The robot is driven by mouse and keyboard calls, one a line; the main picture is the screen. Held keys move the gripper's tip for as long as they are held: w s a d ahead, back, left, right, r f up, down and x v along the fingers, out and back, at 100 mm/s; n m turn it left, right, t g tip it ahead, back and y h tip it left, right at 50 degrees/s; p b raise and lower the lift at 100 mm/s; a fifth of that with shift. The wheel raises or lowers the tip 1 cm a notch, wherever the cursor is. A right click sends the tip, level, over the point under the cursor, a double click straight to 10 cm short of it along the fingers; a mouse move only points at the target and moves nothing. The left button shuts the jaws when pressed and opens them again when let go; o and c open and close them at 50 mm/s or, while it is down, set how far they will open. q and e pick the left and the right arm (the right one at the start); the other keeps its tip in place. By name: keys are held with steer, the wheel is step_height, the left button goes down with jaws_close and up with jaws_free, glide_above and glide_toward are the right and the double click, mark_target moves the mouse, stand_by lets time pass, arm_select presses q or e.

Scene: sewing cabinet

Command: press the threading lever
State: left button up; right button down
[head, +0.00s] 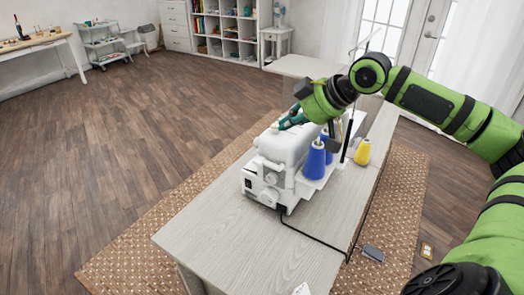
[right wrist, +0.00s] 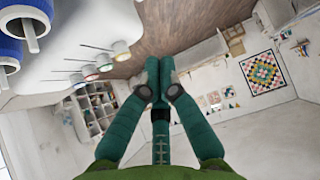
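The white sewing machine (head: 285,150) stands on the cabinet top. Its side also fills the upper left of the right wrist view (right wrist: 60,45), with several coloured dials (right wrist: 105,62) on it. I cannot pick out the threading lever for certain; a small pale knob (head: 275,128) shows at the machine's upper left edge. My right gripper (head: 284,124) is over the machine's top, its teal fingertips close to that knob; I cannot tell if they touch it. In the right wrist view, its fingertips (right wrist: 159,70) are together with nothing visible between them. My left gripper is out of view.
The cabinet top (head: 230,235) in front is mostly clear.

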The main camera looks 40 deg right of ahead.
steer(key=p, duration=0.4)
glide_above(262, 161)
steer(key=f, duration=0.6)
steer(key=shift+s+f, duration=0.1)
steer(key=shift+s, duration=0.15)
steer(key=f, duration=0.3)
steer(key=shift+w+f+p, duration=0.3)
steer(key=shift+f+p, duration=0.1)
steer(key=shift+f, duration=0.6)
